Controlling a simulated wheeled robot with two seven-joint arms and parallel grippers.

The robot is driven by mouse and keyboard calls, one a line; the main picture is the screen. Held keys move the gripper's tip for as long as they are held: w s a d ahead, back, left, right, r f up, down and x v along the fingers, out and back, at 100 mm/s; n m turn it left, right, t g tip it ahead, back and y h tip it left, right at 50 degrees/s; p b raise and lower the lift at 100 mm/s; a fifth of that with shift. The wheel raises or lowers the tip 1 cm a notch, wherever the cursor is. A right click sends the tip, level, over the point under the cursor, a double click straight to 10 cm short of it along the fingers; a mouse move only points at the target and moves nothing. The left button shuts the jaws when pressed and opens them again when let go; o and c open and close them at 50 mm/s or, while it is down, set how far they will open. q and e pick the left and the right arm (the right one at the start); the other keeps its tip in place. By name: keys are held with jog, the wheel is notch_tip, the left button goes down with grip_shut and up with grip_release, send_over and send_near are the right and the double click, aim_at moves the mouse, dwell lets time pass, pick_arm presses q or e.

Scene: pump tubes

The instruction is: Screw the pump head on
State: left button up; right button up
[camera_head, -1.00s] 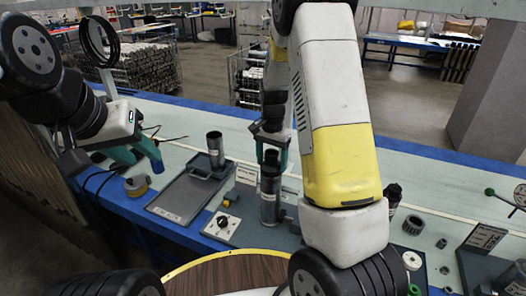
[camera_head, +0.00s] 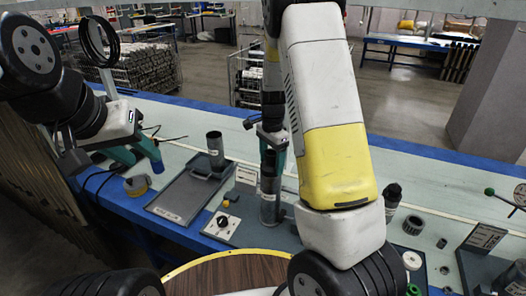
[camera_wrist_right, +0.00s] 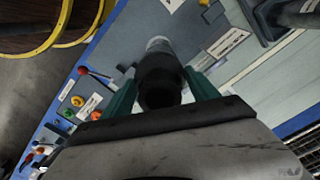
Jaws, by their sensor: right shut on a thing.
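A grey tube (camera_head: 269,208) stands upright on the bench in the head view. The black pump head (camera_wrist_right: 160,82) is between the teal fingers of my right gripper (camera_wrist_right: 162,92), directly over the tube, whose pale part (camera_wrist_right: 158,44) shows beyond it in the wrist view. In the head view my right gripper (camera_head: 272,150) is shut on the dark pump head at the top of the tube. The join is partly hidden, so I cannot tell how far it is threaded. My left gripper (camera_head: 138,155) has its teal fingers spread, empty, above the left bench.
A white panel with a black knob (camera_head: 222,224) is in front. A black-topped tube (camera_head: 393,195) stands to the right, partly behind my right arm. A yellow-topped part (camera_head: 137,184) sits at left.

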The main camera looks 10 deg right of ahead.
jog(key=m, duration=0.2)
jog(key=shift+m, duration=0.4)
jog(key=shift+m, duration=1.7)
jog(key=m, duration=0.3)
jog(key=o, duration=1.3)
